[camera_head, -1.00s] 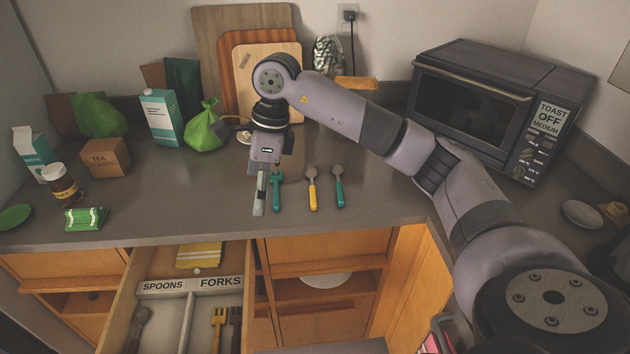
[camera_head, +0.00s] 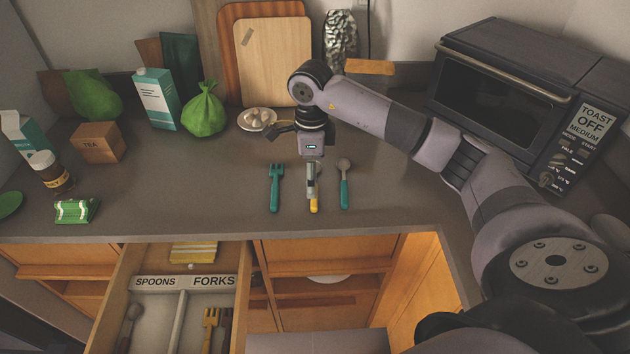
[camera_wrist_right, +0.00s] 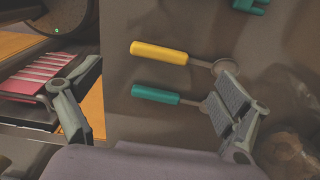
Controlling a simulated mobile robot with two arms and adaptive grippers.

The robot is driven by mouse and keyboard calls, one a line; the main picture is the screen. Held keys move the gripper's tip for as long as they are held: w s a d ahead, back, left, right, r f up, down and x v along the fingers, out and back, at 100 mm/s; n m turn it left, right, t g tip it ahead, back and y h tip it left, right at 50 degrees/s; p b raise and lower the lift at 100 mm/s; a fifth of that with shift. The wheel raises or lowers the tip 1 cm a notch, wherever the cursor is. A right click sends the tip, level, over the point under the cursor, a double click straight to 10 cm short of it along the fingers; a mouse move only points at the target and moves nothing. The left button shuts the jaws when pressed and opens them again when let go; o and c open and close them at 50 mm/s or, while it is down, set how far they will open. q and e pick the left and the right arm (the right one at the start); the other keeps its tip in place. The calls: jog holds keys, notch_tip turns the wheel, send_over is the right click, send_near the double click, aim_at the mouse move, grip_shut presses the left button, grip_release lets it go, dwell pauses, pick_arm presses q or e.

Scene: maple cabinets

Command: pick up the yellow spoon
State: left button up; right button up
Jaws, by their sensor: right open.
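The yellow spoon lies on the grey counter with its handle (camera_head: 314,206) towards the counter's front edge. My right gripper (camera_head: 312,180) hides most of the rest of it in the head view. In the right wrist view, the yellow spoon (camera_wrist_right: 160,52) shows its yellow handle and grey bowl, lying beyond the teal spoon (camera_wrist_right: 156,95). My right gripper (camera_wrist_right: 150,100) is open there, with its fingers set wide apart and nothing held. The right-hand finger overlaps the spoon bowls in that view. My left gripper is in neither view.
A teal fork (camera_head: 275,186) lies left of the yellow spoon, and the teal spoon (camera_head: 344,184) lies right of it. Below the counter an open drawer (camera_head: 180,330) has sections labelled SPOONS and FORKS. A toaster oven (camera_head: 510,95) stands at the right. The counter's front strip is clear.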

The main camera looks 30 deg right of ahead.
jog(key=shift+s+a+f+p, duration=0.15)
jog(key=shift+f+p, duration=0.2)
jog(key=shift+f, duration=0.55)
jog(key=f+p, duration=0.1)
jog(key=f, duration=0.1)
jog(key=f+p, duration=0.1)
jog(key=shift+w+f, duration=0.2)
jog(key=shift+f, duration=0.75)
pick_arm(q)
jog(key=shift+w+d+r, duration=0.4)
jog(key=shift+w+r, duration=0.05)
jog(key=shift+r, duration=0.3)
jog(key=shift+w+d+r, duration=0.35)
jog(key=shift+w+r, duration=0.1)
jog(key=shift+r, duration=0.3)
pick_arm(e)
jog(key=shift+s, duration=0.2)
jog(key=c, duration=1.2)
